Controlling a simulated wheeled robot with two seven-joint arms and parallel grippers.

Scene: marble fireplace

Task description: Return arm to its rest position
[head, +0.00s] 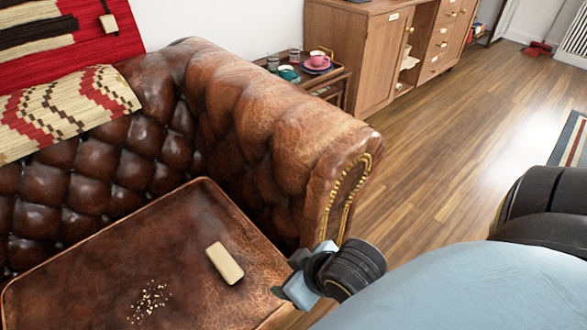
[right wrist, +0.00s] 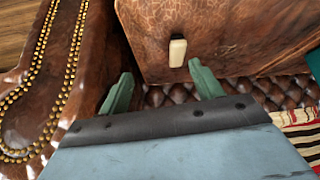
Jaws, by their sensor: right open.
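My right gripper (head: 302,273) is at the front right corner of the leather sofa seat, beside the sofa arm. It is open, and I see nothing between its fingers. The right wrist view shows its two green fingers spread apart (right wrist: 161,72). A small cream block (head: 225,263) lies on the seat cushion, left of the gripper and apart from it. In the right wrist view the block (right wrist: 177,52) shows a dark part at one end. My left gripper is not in view.
Crumbs (head: 150,302) are scattered on the seat cushion (head: 110,255). The sofa's rolled arm (head: 290,130) stands close to my right gripper. Behind it, a side table holds a pink cup (head: 319,59) and other small items. A wooden cabinet (head: 362,60) stands further back. The wooden floor (head: 450,130) is open to the right.

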